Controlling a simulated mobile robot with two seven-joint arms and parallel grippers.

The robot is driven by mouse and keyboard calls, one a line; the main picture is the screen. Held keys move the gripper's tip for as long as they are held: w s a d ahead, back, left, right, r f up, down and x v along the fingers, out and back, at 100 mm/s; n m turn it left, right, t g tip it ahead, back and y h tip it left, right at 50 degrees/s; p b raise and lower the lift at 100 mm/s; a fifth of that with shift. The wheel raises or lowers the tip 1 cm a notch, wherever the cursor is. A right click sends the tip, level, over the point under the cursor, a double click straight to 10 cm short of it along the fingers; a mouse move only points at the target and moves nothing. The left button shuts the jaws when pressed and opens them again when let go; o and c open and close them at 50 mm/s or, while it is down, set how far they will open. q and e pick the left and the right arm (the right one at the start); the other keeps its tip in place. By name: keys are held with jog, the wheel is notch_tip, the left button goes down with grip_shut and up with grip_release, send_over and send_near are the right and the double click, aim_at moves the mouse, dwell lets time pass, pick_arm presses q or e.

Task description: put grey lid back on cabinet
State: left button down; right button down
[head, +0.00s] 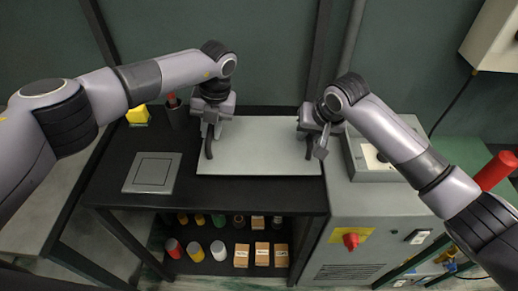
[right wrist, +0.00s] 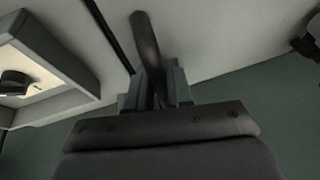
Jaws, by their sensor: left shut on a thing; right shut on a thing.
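The grey lid (head: 258,150) is a flat light-grey panel with a dark handle near each end, over the black table; I cannot tell if it touches the tabletop. My left gripper (head: 211,128) is shut on its left handle (head: 209,147). My right gripper (head: 316,132) is shut on its right handle, and the right wrist view shows this dark handle (right wrist: 147,42) between the fingers. The grey cabinet (head: 365,225) stands right of the table. Its raised top opening (head: 355,155) is uncovered, with a pale inside, partly behind my right arm; it also shows in the right wrist view (right wrist: 75,73).
A square grey plate (head: 152,173) lies on the black table (head: 105,190) left of the lid. A yellow block (head: 138,115) and a dark cup (head: 177,112) with a red-topped item stand behind. Several cans and boxes fill the shelf below. A red cylinder (head: 495,170) is far right.

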pick_arm(q)
jog(key=shift+r, duration=0.15)
pick_arm(e)
jog(key=shift+r, duration=0.2)
dwell(0.6)
